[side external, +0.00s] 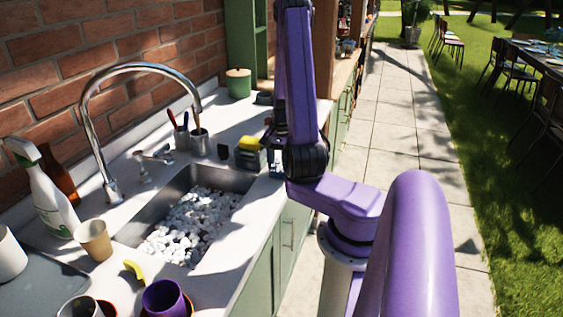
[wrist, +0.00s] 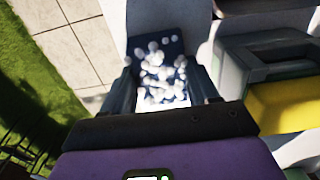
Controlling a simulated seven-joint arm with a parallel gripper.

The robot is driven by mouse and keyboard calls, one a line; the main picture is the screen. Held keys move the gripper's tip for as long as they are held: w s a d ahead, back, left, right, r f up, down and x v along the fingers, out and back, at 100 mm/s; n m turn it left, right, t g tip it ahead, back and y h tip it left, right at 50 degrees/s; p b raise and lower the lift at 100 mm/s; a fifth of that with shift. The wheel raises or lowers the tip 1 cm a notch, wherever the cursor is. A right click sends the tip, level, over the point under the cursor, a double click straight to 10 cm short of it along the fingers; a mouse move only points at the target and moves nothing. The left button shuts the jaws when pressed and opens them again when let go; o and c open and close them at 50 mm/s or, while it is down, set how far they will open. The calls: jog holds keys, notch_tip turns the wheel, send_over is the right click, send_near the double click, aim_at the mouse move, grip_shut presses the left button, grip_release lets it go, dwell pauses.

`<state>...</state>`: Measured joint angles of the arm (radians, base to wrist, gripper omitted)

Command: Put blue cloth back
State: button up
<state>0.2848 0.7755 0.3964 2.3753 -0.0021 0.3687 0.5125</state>
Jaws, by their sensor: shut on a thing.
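The blue cloth (wrist: 173,48) shows between my gripper's fingers in the wrist view. It is dark blue and dotted with white, foam-like blobs. My gripper (wrist: 165,84) is shut on it, with one dark finger on each side. In the side view, my gripper (side external: 275,163) is low over the counter's front edge, right of the yellow sponge. My arm partly hides it there, and the cloth is too small to make out clearly.
The yellow sponge (side external: 250,143) sits in a dark holder close to my gripper; its yellow (wrist: 287,104) also shows in the wrist view. A brush cup (side external: 200,144), tap (side external: 90,130) and cups stand around the sink.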

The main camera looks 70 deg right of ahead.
jog(key=o, duration=1.2)
notch_tip(320, 180, up, 12)
jog(key=w+a+r+n, duration=0.1)
jog(key=w+a+n, duration=0.3)
jog(key=a+n, duration=0.5)
jog(key=w+a+n, duration=0.3)
jog(key=a+n, duration=0.3)
jog(key=a, duration=0.5)
jog(key=s+a+n, duration=0.4)
jog(key=s+n, duration=0.1)
jog(key=s+a+n, duration=0.3)
jog(key=s+n, duration=0.2)
jog(key=s+a+n, duration=0.4)
jog(key=s+n, duration=0.1)
jog(key=s, duration=0.1)
jog(key=shift+s+a+r+n, duration=0.1)
jog(key=shift+a+r+n, duration=0.05)
jog(key=shift+a+n, duration=0.2)
